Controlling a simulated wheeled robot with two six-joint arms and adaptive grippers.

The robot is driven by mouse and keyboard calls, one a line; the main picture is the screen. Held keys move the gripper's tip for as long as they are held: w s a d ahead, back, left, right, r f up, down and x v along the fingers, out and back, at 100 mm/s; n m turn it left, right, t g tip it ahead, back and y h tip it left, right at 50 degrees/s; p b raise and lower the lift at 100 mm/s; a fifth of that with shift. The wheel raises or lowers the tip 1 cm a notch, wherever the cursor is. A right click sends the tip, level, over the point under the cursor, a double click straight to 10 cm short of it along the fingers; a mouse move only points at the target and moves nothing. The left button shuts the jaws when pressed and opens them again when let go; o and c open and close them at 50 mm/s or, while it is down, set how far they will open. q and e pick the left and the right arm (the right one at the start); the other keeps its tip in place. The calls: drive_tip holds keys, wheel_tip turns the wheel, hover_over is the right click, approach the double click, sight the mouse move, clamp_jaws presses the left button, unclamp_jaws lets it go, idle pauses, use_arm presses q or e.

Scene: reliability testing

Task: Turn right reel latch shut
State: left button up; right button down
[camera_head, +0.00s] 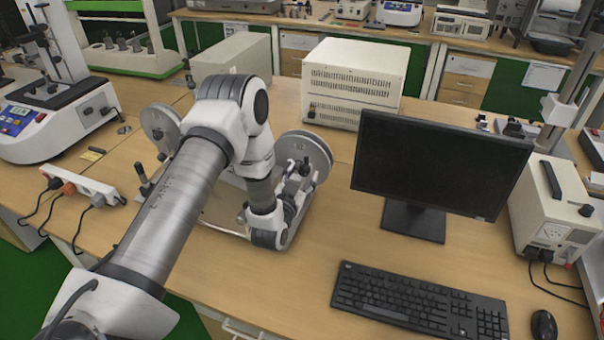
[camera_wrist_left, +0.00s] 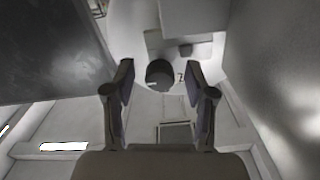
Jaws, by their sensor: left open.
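The right reel (camera_head: 318,152), a grey disc, stands upright on a bench device in the head view, left of the monitor. The left reel (camera_head: 156,124) stands across from it, partly behind my arm. My left gripper (camera_head: 299,178) is at the near side of the right reel, close to its hub. In the left wrist view my left gripper (camera_wrist_left: 161,72) is open, its two dark fingers apart. A dark round part (camera_wrist_left: 159,76) on a pale surface shows between the fingertips; I cannot tell if it is the latch. The right reel latch is not clearly seen.
A black monitor (camera_head: 437,160) and a keyboard (camera_head: 420,302) stand to the right on the wooden bench. A white vented box (camera_head: 354,82) is behind the reels. A power strip (camera_head: 83,183) lies to the left. Bare bench lies between device and keyboard.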

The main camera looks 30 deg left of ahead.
use_arm(q)
drive_tip(key=shift+s+r, duration=0.1)
clamp_jaws()
